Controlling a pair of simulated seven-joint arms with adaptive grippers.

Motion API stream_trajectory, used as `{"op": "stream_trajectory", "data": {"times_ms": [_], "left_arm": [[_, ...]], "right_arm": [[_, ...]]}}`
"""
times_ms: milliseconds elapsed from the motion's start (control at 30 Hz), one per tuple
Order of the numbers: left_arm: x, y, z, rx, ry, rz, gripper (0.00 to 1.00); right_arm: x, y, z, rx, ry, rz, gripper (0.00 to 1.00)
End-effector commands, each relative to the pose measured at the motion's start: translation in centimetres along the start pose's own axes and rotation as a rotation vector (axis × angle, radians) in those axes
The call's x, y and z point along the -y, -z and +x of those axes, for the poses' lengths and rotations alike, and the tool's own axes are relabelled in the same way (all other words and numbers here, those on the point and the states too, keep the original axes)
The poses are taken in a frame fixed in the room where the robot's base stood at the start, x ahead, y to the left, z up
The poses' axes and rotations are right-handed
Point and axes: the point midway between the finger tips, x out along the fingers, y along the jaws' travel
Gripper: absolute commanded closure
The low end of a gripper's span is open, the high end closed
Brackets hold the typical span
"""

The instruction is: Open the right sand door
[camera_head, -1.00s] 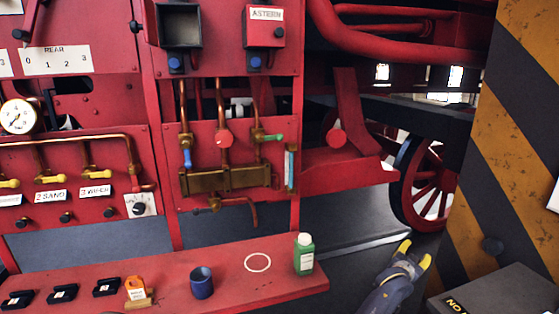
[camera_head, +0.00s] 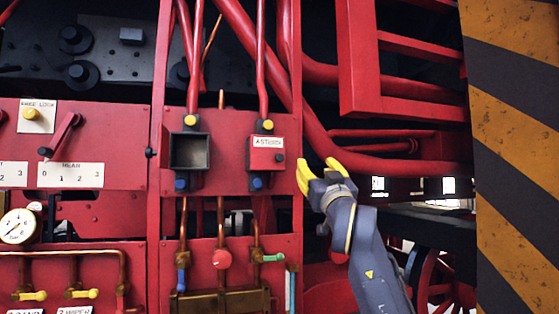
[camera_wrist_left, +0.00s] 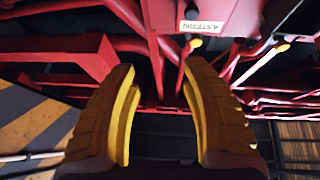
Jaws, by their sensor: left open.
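The right sand door is a red, square door labelled ASTERN (camera_head: 267,155) on the right-hand box of the red panel. It looks shut. In the left wrist view its ASTERN label (camera_wrist_left: 198,26) shows upside down at the top. The left-hand box (camera_head: 189,152) shows a dark, open inside. My left gripper (camera_head: 319,172) is just right of the ASTERN box in the head view, fingers pointing up, open and empty. In the left wrist view its yellow fingers (camera_wrist_left: 158,84) stand apart with nothing between them. My right gripper is not in view.
Red pipes (camera_head: 372,165) run behind and right of my left gripper. Yellow-capped fittings (camera_head: 267,125) sit above the boxes and blue knobs (camera_head: 257,183) below. A striped yellow-black post (camera_head: 515,140) stands at the right. Copper pipes and valves (camera_head: 221,259) lie below.

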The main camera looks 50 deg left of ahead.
Motion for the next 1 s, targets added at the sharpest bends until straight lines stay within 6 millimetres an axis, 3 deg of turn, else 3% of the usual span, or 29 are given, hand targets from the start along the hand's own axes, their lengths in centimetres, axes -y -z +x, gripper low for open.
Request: {"op": "stream_trajectory", "data": {"times_ms": [33,133,367,567,1000], "left_arm": [[2.1,-0.4,-0.5,0.022,0.04,0.012,0.54],[4.7,-1.1,-1.3,0.068,0.092,0.046,0.54],[5.0,-2.3,-0.7,0.12,0.099,0.092,0.54],[5.3,-2.6,1.9,0.119,0.1,0.094,0.54],[6.0,-3.5,9.8,0.118,0.098,0.095,0.54]], "right_arm": [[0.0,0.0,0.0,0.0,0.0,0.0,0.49],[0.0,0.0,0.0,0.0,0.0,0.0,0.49],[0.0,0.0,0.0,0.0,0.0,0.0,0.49],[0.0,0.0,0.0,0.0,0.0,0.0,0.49],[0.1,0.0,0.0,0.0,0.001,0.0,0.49]]}}
